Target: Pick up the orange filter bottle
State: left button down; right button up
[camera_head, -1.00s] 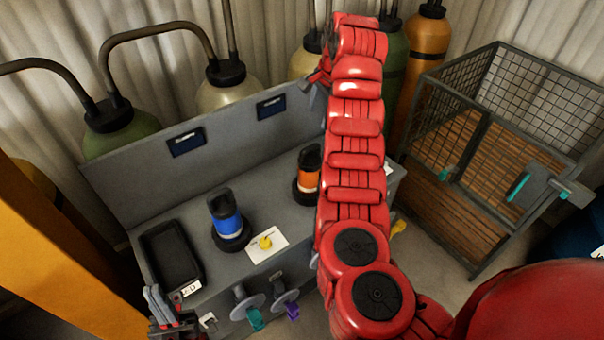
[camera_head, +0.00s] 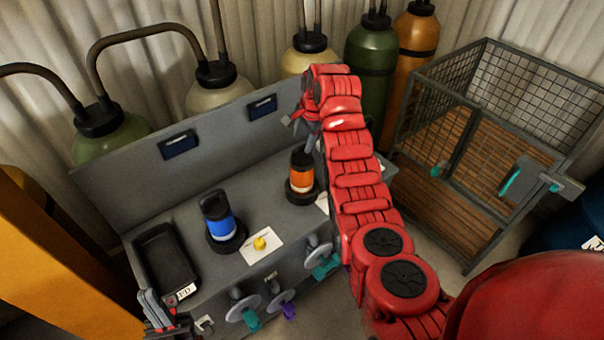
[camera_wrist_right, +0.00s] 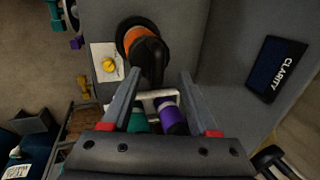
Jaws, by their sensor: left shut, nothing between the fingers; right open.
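The orange filter bottle (camera_head: 301,178), with a black top and black base ring, stands upright on the grey bench, just left of my right arm. In the right wrist view its orange band (camera_wrist_right: 138,36) shows, with its black top beyond the fingertips. My right gripper (camera_wrist_right: 157,76) is open, with the black top in front of the gap and no clear contact. In the head view, my right gripper (camera_head: 294,119) is small, above and behind the bottle. My left gripper (camera_head: 150,302) is shut and empty at the lower left, by the bench's front corner.
A blue bottle (camera_head: 218,218) stands to the left, beside a white card (camera_head: 259,249) with a yellow piece. A black tray (camera_head: 164,262) lies further left. Valves with teal and purple handles project from the bench front. A wire cage (camera_head: 470,150) stands right.

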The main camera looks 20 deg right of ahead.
aim_at(303, 146)
jog(key=x, duration=0.1)
jog(key=p+x, duration=0.2)
jog(key=shift+d+f, duration=0.1)
jog(key=shift+d, duration=0.15)
jog(key=shift+p+x, duration=0.4)
jog(key=shift+x, duration=0.55)
grip_shut()
dwell(0.5)
